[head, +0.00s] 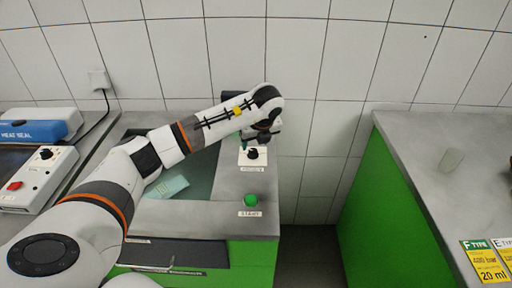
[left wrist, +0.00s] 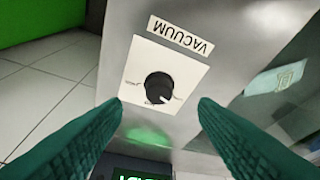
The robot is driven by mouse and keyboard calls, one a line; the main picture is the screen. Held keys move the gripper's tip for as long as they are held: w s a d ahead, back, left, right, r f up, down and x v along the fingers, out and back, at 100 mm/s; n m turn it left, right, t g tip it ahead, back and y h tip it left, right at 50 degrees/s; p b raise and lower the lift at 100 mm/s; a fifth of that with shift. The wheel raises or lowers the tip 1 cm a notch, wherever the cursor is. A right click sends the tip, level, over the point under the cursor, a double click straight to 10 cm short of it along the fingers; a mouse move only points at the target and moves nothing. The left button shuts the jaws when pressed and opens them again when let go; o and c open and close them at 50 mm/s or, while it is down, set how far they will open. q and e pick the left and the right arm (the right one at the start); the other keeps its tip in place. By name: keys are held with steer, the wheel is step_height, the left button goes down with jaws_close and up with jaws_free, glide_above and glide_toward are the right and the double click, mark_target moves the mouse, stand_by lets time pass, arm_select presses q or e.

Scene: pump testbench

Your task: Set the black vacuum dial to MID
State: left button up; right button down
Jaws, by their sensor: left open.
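The black vacuum dial (left wrist: 159,88) sits on a white plate (left wrist: 163,75) in the left wrist view, with a VACUUM label (left wrist: 180,36) beside it that reads upside down. The small markings around the dial are too blurred to read surely. In the head view the dial (head: 252,153) shows on its white plate at the back of the grey bench. My left gripper (left wrist: 160,104) is open, with its green fingers on either side of the dial and apart from it. In the head view my left gripper (head: 256,139) is just above and behind the dial, partly hidden by its wrist.
A green START button (head: 251,200) stands on the bench in front of the dial. A pale blue pouch (head: 168,187) lies in the recess to the left. A control box with a red switch (head: 15,186) and a blue heat sealer (head: 34,130) are at the far left. A grey-topped green cabinet (head: 420,150) stands to the right, across a gap.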

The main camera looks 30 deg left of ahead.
mark_target(253, 151)
arm_select(q)
steer(key=shift+x, duration=2.65)
arm_select(e)
steer(key=shift+w+d+r, duration=0.3)
steer(key=shift+d, duration=0.25)
arm_select(q)
steer(key=c, duration=1)
steer(key=shift+o, duration=0.2)
arm_select(e)
steer(key=shift+f, duration=0.1)
